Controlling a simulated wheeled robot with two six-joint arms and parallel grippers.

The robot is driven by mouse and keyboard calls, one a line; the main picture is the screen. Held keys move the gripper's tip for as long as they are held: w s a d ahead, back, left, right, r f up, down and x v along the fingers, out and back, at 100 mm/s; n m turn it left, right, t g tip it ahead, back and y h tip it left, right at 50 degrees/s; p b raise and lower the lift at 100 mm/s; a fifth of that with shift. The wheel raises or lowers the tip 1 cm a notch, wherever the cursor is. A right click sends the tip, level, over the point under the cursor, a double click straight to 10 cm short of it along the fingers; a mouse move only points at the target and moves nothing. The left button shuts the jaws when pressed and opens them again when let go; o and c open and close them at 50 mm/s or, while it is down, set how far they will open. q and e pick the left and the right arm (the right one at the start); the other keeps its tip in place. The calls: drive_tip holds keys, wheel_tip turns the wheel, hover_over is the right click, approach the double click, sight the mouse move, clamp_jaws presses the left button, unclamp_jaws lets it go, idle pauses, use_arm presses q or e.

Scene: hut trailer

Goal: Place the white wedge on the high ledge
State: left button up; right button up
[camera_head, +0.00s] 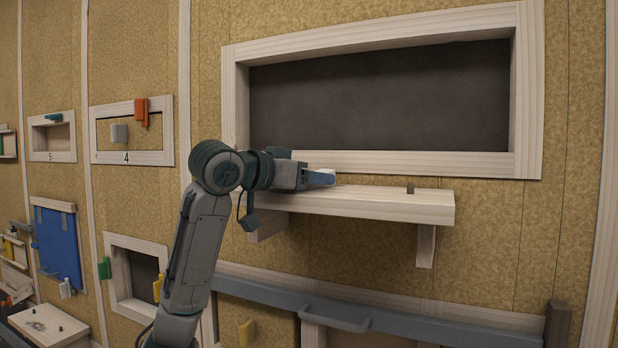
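The high ledge (395,205) is a pale wooden shelf on brackets, below a wide dark framed opening. My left gripper (320,178) reaches in from the left, with its blue fingertips low over the left part of the ledge. A small white piece, seemingly the white wedge (325,171), shows just behind the near finger, and most of it is hidden. The far finger is hidden too, so I cannot tell whether the gripper is shut on the piece or whether the piece touches the ledge. My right gripper is not in view.
A short dark peg (410,188) stands up from the right part of the ledge. A blue-grey rail with a handle (335,319) runs below. Framed openings with coloured latches fill the wall at left. The ledge between gripper and peg is clear.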

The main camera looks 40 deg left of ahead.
use_arm(q)
drive_tip(key=shift+s, duration=0.1)
drive_tip(key=shift+r, duration=0.15)
drive_tip(key=shift+s+a, duration=0.1)
drive_tip(key=shift+s, duration=0.15)
drive_tip(key=b+v, duration=0.5)
drive_tip(key=v, duration=0.6)
drive_tip(key=shift+s, duration=0.2)
